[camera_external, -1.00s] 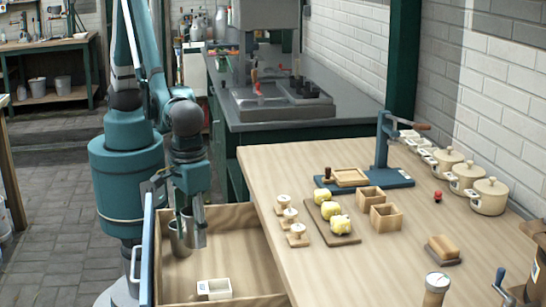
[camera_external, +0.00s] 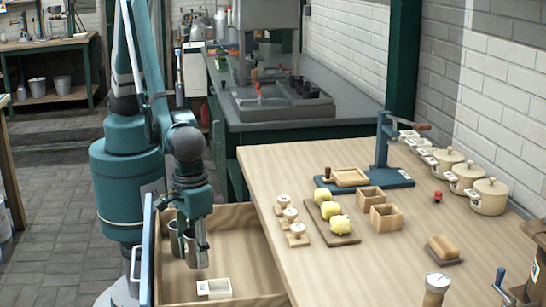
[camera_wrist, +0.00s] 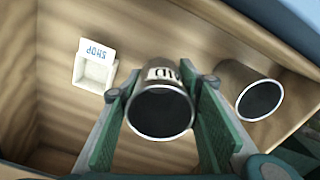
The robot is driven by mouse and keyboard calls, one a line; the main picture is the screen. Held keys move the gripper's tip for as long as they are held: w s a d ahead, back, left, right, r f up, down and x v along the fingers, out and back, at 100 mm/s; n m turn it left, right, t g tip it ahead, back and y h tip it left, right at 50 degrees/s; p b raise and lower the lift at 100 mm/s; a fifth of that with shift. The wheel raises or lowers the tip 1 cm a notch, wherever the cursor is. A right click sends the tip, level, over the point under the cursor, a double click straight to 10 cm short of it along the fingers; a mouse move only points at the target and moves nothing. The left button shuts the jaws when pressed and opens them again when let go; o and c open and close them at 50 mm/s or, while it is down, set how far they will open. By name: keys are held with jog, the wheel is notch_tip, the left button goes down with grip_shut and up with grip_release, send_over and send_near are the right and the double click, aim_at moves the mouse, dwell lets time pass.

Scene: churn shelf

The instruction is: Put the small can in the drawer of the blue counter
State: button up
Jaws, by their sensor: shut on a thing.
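My gripper (camera_external: 193,218) is over the open drawer (camera_external: 235,255), pointing down. It is shut on a metal can (camera_external: 200,256), with a finger on each side of it in the wrist view (camera_wrist: 160,112). That can has a pale label with dark letters, partly hidden. A second metal can (camera_external: 174,238) is beside it, on the drawer's blue-front side; in the wrist view it is at the right (camera_wrist: 252,92). I cannot tell whether the held can touches the drawer floor.
A small white box (camera_external: 215,289) marked SHOP lies in the drawer. The wooden worktop (camera_external: 350,270) beside the drawer carries a board with yellow pieces (camera_external: 335,224), wooden knobs (camera_external: 290,215), small wooden boxes (camera_external: 385,215) and cream pots (camera_external: 488,197). Bare drawer floor lies around the white box.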

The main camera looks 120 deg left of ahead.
jog(key=shift+f+b, duration=0.5)
jog(key=shift+f, duration=1.4)
jog(key=shift+f, duration=0.15)
jog(key=o, duration=0.9)
jog(key=shift+r, duration=0.25)
jog(key=shift+r+p, duration=1.35)
jog(key=shift+r, duration=4.6)
